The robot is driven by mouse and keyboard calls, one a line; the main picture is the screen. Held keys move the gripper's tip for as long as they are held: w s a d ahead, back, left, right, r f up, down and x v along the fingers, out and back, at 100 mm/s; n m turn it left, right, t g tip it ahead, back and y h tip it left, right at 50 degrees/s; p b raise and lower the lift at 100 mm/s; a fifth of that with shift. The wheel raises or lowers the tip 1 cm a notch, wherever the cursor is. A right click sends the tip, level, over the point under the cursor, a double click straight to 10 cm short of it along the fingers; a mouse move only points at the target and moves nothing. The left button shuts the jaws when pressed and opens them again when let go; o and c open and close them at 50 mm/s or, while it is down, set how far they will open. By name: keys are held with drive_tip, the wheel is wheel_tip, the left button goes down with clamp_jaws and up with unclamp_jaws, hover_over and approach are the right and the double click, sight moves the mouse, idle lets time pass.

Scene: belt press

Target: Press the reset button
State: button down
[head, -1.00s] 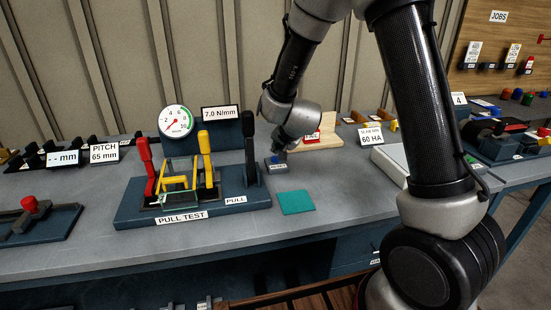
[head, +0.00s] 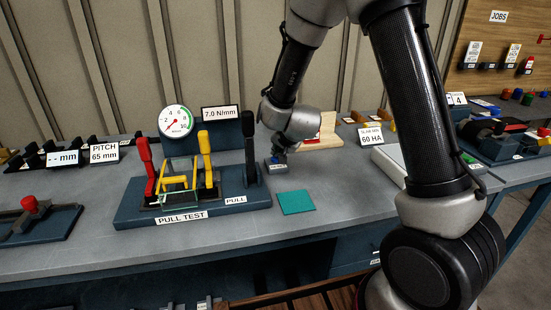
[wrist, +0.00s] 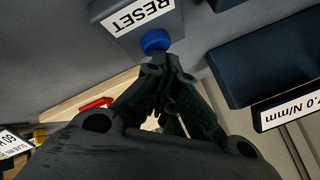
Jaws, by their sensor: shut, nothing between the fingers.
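The reset button is a round blue knob (wrist: 155,41) on a small grey box (wrist: 168,20) with a white RESET label (wrist: 143,13). In the head view the box (head: 277,166) stands on the bench just right of the pull test rig, partly hidden by my gripper. My gripper (head: 280,156) points down over it. In the wrist view my gripper (wrist: 165,62) is shut and empty, its fingertips right at the blue button. I cannot tell whether they touch it or how far it is pressed in.
The pull test rig (head: 128,215) with its black lever (head: 250,150) stands close on the left. A teal square (head: 297,202) lies in front on the bench. A wooden board (head: 328,138) with a red block is behind my gripper. Bench right of the teal square is clear.

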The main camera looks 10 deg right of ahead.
drive_tip(key=shift+f, duration=0.2)
drive_tip(key=shift+r, duration=0.1)
idle(0.4)
drive_tip(key=shift+r, duration=0.75)
wheel_tip(320, 180, up, 2)
drive_tip(key=shift+r, duration=0.25)
drive_tip(key=shift+d+r, duration=0.2)
drive_tip(key=shift+r, duration=0.55)
drive_tip(key=shift+a+r, duration=0.2)
drive_tip(key=shift+r, duration=0.3)
